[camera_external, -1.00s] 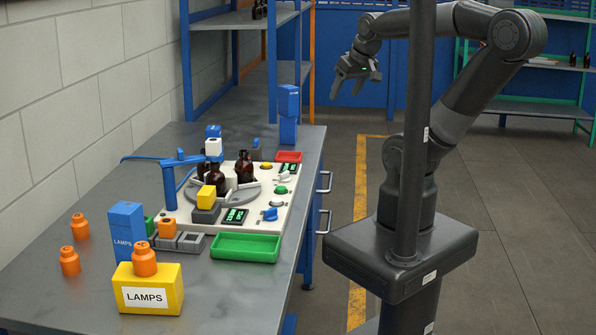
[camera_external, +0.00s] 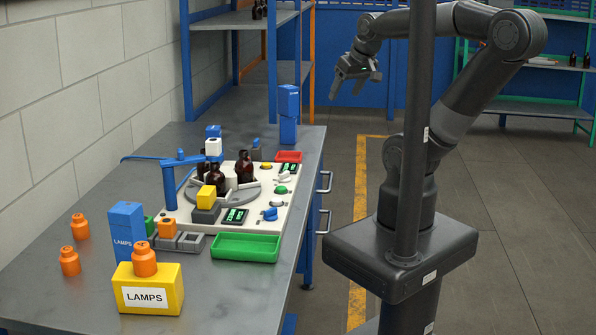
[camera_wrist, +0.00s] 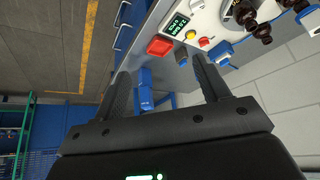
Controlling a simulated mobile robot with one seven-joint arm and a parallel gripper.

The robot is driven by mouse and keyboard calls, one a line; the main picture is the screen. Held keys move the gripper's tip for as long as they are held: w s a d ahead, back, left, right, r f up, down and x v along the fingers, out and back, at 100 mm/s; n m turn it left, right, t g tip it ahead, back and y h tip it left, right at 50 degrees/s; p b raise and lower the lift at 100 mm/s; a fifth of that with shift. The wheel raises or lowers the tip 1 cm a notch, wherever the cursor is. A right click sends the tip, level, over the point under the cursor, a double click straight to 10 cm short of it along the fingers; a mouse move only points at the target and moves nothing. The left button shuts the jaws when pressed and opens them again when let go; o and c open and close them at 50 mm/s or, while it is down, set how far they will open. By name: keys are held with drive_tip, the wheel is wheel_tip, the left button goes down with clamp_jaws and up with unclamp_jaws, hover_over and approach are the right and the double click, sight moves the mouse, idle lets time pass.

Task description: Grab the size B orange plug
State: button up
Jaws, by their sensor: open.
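Three orange plugs with knobbed tops are in the external view. One plug (camera_external: 80,227) stands near the wall and another (camera_external: 69,262) stands just in front of it, both on the grey bench. A third plug (camera_external: 144,261) stands on the yellow LAMPS box (camera_external: 150,292). Their size letters are too small to read. My gripper (camera_external: 345,92) is open and empty, high beyond the bench's right side and far from the plugs. In the wrist view its two fingers (camera_wrist: 160,67) are spread apart, and no orange plug shows there.
A blue LAMPS box (camera_external: 127,232) stands beside the plugs. A green tray (camera_external: 245,248) and a panel with brown bottles (camera_external: 245,166), knobs and a blue post (camera_external: 169,195) fill the bench's middle. Shelving (camera_external: 188,60) rises behind. The bench's front left is bare.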

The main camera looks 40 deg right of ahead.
drive_tip(key=w+a+r+n+g+y, duration=0.1)
drive_tip(key=w+a+r+n, duration=0.15)
drive_tip(key=w+a, duration=0.75)
drive_tip(key=w+a+r+n+y, duration=0.1)
drive_tip(key=w+a+r, duration=0.2)
drive_tip(key=w+a, duration=0.7)
drive_tip(key=w+a+f+n, duration=0.1)
drive_tip(key=w+a+f, duration=0.25)
drive_tip(key=a, duration=0.55)
drive_tip(key=w+a+f+n, duration=0.15)
drive_tip(key=w+a, duration=0.25)
drive_tip(key=a, duration=0.4)
drive_tip(key=n+g+y, duration=0.1)
drive_tip(key=n, duration=0.2)
approach(80, 216)
drive_tip(key=w+f, duration=0.1)
drive_tip(key=x, duration=0.5)
drive_tip(key=shift+s+a, duration=0.1)
drive_tip(key=shift+s, duration=0.15)
drive_tip(key=shift+x, duration=3.25)
